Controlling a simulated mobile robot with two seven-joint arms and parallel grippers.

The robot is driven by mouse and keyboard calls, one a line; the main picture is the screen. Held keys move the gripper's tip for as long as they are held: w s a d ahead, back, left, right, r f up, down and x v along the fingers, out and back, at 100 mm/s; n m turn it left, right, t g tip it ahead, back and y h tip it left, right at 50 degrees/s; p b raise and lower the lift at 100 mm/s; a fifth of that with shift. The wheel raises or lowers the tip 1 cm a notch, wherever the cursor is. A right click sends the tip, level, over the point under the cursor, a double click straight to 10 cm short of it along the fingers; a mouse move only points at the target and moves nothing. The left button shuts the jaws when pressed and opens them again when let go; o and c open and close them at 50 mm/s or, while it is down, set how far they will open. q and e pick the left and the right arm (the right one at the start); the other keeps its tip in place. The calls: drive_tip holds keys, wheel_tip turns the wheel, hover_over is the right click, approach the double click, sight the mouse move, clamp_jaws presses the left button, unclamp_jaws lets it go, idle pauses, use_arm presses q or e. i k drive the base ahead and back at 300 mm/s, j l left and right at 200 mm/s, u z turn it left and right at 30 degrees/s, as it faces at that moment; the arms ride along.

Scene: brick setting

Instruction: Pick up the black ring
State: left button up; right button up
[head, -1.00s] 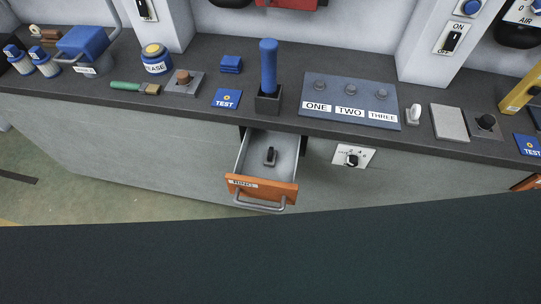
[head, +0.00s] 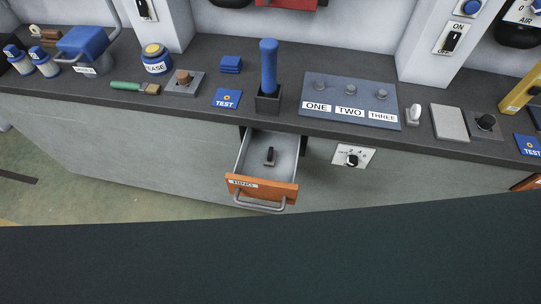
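A small black object (head: 269,156) stands in the open drawer (head: 288,166), near the middle of its light grey floor. It may be the black ring seen nearly edge-on, but it is too small to tell its shape. The drawer has an orange front with a white label and a metal handle, and it sticks out from below the counter. Neither of my grippers is in view.
The dark counter (head: 240,106) above holds a blue-handled tool in a black holder (head: 268,102), a ONE-TWO-THREE panel (head: 352,93), a green-handled brush (head: 128,86), a blue can (head: 84,42) and a grease tin (head: 156,62). A dial plate (head: 353,157) sits right of the drawer.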

sight(269, 161)
drive_tip(key=l+z, duration=0.1)
drive_tip(key=l, duration=0.45)
drive_tip(key=i+l+z, duration=0.15)
drive_tip(key=l, duration=0.45)
drive_tip(key=i+l+z, duration=0.1)
drive_tip(key=l, duration=0.45)
drive_tip(key=j, duration=0.7)
